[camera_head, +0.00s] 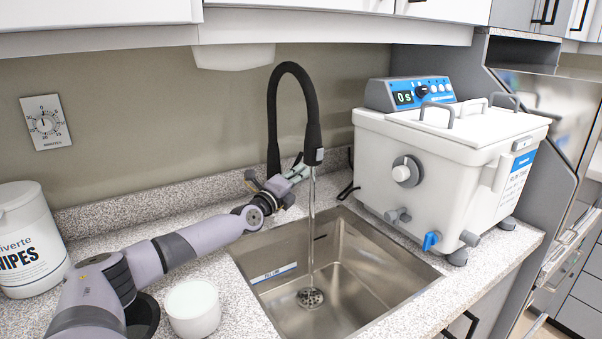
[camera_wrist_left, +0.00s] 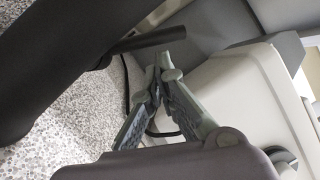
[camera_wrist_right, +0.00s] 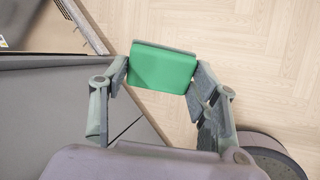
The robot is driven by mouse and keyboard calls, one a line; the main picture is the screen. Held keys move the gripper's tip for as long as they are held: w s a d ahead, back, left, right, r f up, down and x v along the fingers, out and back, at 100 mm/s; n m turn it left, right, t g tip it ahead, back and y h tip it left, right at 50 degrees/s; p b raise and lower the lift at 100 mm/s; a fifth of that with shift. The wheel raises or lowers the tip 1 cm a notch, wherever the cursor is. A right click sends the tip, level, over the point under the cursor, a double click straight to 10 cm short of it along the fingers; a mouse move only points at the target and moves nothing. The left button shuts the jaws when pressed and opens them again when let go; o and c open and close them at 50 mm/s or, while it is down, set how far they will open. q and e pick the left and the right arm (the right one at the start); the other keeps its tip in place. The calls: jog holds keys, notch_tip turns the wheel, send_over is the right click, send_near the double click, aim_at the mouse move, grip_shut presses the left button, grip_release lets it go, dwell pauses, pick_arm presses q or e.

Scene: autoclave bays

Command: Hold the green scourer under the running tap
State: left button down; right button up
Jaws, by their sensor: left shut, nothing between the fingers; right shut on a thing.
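A black gooseneck tap (camera_head: 272,120) stands behind the steel sink, and a stream of water (camera_head: 311,225) falls from its spout to the drain. My left gripper (camera_head: 300,172) is shut and empty, close beside the tap at its spout end. In the left wrist view, the fingertips (camera_wrist_left: 163,66) meet just below a thin dark lever (camera_wrist_left: 148,40) on the tap; I cannot tell if they touch it. My right gripper (camera_wrist_right: 160,75) is shut on the green scourer (camera_wrist_right: 162,68), above the floor. Neither it nor the scourer shows in the head view.
The sink (camera_head: 375,262) is empty apart from the water. A white bath unit (camera_head: 440,160) stands right of it. A white cup (camera_head: 192,309) and a wipes tub (camera_head: 28,240) are on the left counter. Pale wood floor (camera_wrist_right: 265,50) and grey cabinet fronts (camera_wrist_right: 50,115) show near my right gripper.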

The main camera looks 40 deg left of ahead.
pick_arm(q)
jog(key=n+p, duration=0.1)
jog(key=p, duration=0.3)
jog(key=a+r+n+g+p, duration=0.1)
jog(key=p, duration=0.3)
jog(key=r+n+p, duration=0.1)
jog(key=n+p, duration=0.1)
jog(key=p, duration=0.3)
jog(key=shift+w+a+g, duration=0.15)
jog(key=shift+a+g, duration=0.15)
jog(key=shift+f, duration=0.1)
